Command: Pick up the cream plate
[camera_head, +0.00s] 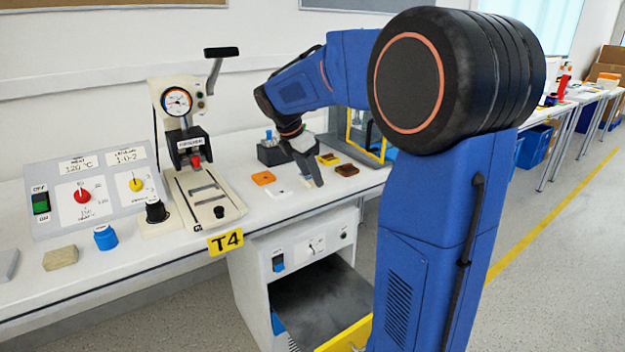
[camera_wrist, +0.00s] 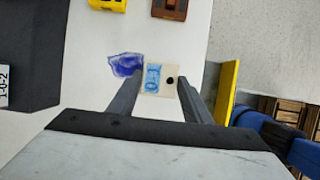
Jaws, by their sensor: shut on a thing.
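The cream plate (camera_wrist: 171,70) is a small pale piece with a light blue marking and a black dot near its right edge. It shows between the fingertips of my gripper (camera_wrist: 158,88) in the wrist view. The gripper is shut on it, one finger on each side. In the head view my gripper (camera_head: 310,178) points down at the white bench top, and the plate is mostly hidden there by the fingers. I cannot tell whether the plate touches the bench.
A blue-purple patch (camera_wrist: 126,65) lies left of the plate. The yellow piece (camera_head: 328,158) and brown piece (camera_head: 346,170) lie to the right, the orange piece (camera_head: 263,178) and a white piece (camera_head: 279,192) to the left. A dark block (camera_head: 273,153) stands behind. An open drawer (camera_head: 325,300) is below.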

